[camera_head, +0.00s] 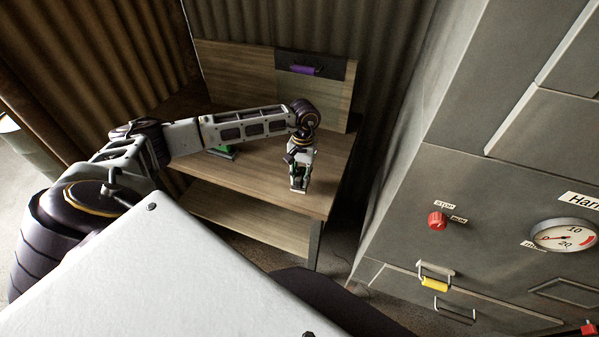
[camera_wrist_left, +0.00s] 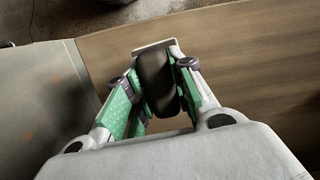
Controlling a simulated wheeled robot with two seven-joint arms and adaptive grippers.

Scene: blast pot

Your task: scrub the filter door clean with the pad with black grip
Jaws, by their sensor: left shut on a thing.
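My left gripper (camera_head: 299,182) is above the front right part of the wooden bench, pointing down. In the left wrist view its green-padded fingers (camera_wrist_left: 158,88) are shut on the black grip (camera_wrist_left: 155,80) of the pad. A pale edge of the pad (camera_wrist_left: 153,46) shows beyond the grip; its scrubbing face is hidden. I cannot tell for certain which panel is the filter door. A low grey panel with a yellow handle (camera_head: 434,284) is on the cabinet at the right, well apart from the gripper. My right gripper is not in view.
The wooden bench (camera_head: 262,180) has a lower shelf and a backboard with a purple-handled item (camera_head: 305,69). A green item (camera_head: 222,152) lies on the bench behind my arm. The grey cabinet (camera_head: 440,180) carries a red knob (camera_head: 437,220) and a gauge (camera_head: 564,235). A floor gap separates bench and cabinet.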

